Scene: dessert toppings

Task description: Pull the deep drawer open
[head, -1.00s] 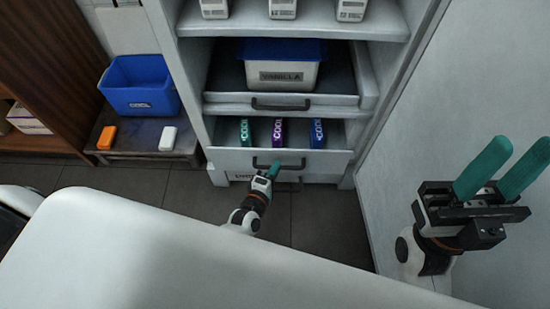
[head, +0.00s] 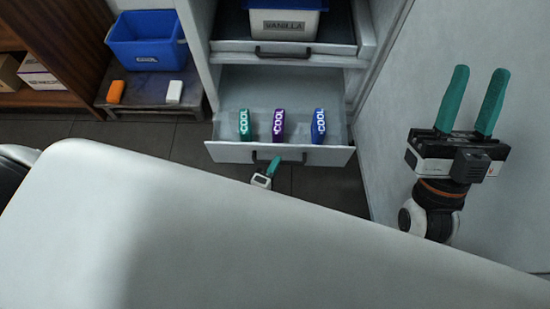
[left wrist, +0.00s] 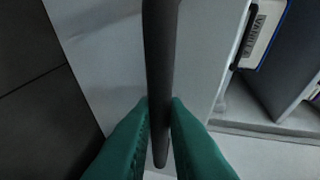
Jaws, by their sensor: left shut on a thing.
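The deep drawer (head: 226,152) is pulled well out of the white cabinet in the head view. A green packet (head: 244,125), a purple packet (head: 278,125) and a blue packet (head: 318,126) stand inside it. My left gripper (head: 273,166) is at the drawer's front, mostly hidden behind my white body. In the left wrist view its green fingers (left wrist: 159,125) are shut on the dark bar handle (left wrist: 160,60). My right gripper (head: 472,103) is open and empty, fingers pointing up, at the right by the wall.
Above the drawer is a shelf tray with a white vanilla tub (head: 284,24) and its own handle (head: 283,52). At left, a blue bin (head: 147,40), an orange block (head: 116,92) and a white block (head: 174,92) rest on a low stand. A pale wall closes the right side.

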